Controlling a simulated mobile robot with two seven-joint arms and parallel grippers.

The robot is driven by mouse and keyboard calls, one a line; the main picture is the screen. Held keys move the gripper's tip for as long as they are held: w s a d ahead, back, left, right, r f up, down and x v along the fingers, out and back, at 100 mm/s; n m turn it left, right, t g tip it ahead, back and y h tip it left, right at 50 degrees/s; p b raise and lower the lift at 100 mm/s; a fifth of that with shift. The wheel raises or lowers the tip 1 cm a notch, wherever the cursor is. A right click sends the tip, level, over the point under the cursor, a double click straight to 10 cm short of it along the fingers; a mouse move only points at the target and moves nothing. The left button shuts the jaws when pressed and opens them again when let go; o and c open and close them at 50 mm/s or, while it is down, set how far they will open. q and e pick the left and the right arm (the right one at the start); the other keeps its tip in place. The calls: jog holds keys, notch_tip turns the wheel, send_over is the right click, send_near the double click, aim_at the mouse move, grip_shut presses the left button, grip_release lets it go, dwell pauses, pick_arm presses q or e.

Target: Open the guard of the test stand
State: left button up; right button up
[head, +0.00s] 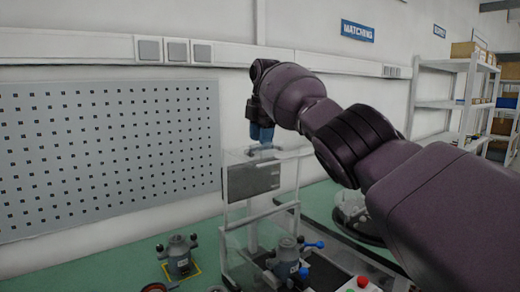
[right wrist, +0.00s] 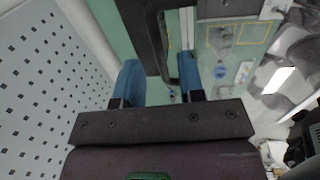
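The test stand's guard (head: 234,217) is a clear, light-framed box with a dark panel (head: 252,180) on its upper front and a dark arched handle (head: 264,148) on top. My right gripper (head: 262,138) points down at the handle, its blue fingertips right at the arch. In the right wrist view, the two blue fingers (right wrist: 160,78) are apart, with the dark handle (right wrist: 154,45) showing between and beyond them. I see no clear grip on it. A grey stator-like part (head: 287,262) stands at the stand's lower part. My left gripper is out of view.
Another grey part (head: 179,258) stands on a yellow-marked square left of the stand, on the green table (head: 110,262). A red button (head: 363,282) is at the front right. A pegboard (head: 110,150) is behind; shelves (head: 445,100) stand at right.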

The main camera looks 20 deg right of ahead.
notch_tip(320, 180, up, 7)
jog(key=b, duration=0.2)
jog(key=shift+s+d+f, duration=0.15)
jog(key=shift+s+d, duration=0.05)
jog(key=shift+s, duration=0.2)
dwell(0.3)
